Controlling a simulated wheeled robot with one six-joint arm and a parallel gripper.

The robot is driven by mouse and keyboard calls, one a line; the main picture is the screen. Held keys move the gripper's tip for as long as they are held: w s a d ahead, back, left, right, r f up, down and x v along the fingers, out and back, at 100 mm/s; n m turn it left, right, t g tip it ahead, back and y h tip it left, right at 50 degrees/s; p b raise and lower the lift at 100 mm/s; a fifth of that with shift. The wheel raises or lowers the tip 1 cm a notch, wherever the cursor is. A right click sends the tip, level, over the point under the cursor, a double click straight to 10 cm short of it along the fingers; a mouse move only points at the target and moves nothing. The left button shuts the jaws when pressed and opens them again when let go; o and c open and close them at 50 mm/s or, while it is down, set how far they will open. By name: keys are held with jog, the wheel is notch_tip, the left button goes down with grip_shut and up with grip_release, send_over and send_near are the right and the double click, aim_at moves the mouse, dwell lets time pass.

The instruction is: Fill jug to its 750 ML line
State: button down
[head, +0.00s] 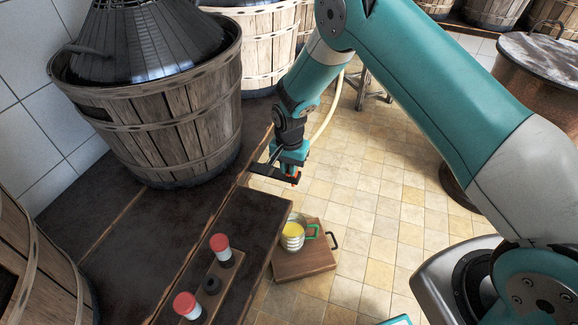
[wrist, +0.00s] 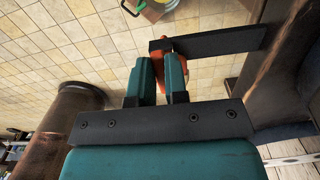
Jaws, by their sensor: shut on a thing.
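The jug (head: 292,240) is clear with a green handle and holds yellow liquid. It stands upright on a small wooden stand (head: 310,265) below the dark bench. Its marks are too small to read, so I cannot tell the level against the 750 ML line. My gripper (head: 292,178) is above and beyond the jug in the head view, shut on a small orange part (wrist: 166,48) beside a dark flat bar (wrist: 215,42). The jug (wrist: 153,10) is cut off at the top of the wrist view. No stream of liquid is clear to see.
A pale hose (head: 328,118) hangs behind my arm. A slatted basket (head: 165,125) with a dark demijohn stands on the dark bench (head: 120,225). Tiled floor (head: 365,220) is open at right.

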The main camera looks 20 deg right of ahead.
jog(key=c, duration=1.1)
grip_release()
notch_tip(320, 180, up, 18)
jog(key=shift+f+p, duration=0.25)
jog(key=shift+p, duration=0.85)
